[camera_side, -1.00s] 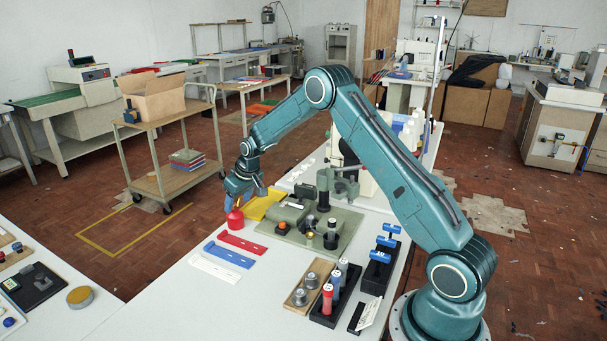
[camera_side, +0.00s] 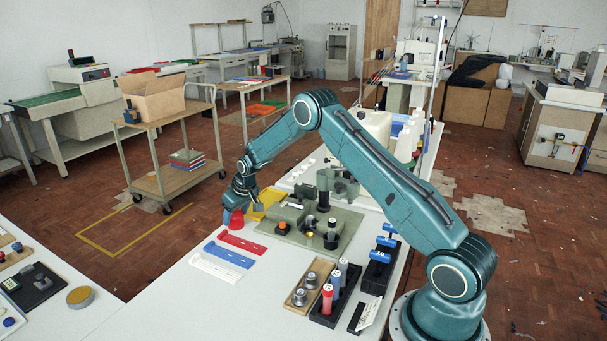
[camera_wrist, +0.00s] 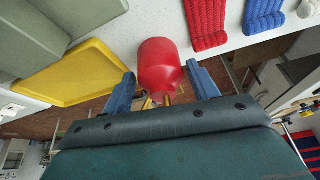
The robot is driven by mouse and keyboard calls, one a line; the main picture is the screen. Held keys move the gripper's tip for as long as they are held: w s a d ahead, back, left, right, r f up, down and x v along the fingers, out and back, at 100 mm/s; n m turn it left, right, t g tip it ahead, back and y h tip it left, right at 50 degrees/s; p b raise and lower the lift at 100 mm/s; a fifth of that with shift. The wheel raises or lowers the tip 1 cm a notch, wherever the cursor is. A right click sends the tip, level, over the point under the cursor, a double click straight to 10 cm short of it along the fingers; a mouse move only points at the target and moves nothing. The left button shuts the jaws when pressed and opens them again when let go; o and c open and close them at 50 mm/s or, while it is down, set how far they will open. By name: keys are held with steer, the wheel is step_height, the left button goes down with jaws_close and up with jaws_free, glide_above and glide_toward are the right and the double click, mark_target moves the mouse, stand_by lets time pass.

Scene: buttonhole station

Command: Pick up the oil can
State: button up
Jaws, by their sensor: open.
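The red oil can (camera_side: 235,222) stands near the far left edge of the white table, partly covered by my gripper in the side view. In the wrist view the oil can (camera_wrist: 160,62) shows as a red rounded body between my two blue fingers. My gripper (camera_side: 238,206) is open and low at the can, with one finger on each side of it. In the wrist view my gripper (camera_wrist: 161,72) shows a narrow gap beside the can at each finger. I cannot tell whether either finger touches it.
A yellow tray (camera_wrist: 75,75) lies beside the can. Red (camera_side: 243,243), blue (camera_side: 229,255) and white (camera_side: 215,269) strips lie in front of it. A green-grey base plate (camera_side: 345,225) with fixtures is to the right. The table edge is close to the can.

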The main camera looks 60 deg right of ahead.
steer(key=shift+x, duration=0.75)
steer(key=shift+c, duration=0.2)
steer(key=shift+r, duration=0.1)
steer(key=c, duration=0.9)
steer(key=shift+r, duration=0.15)
step_height(320, 180, up, 20)
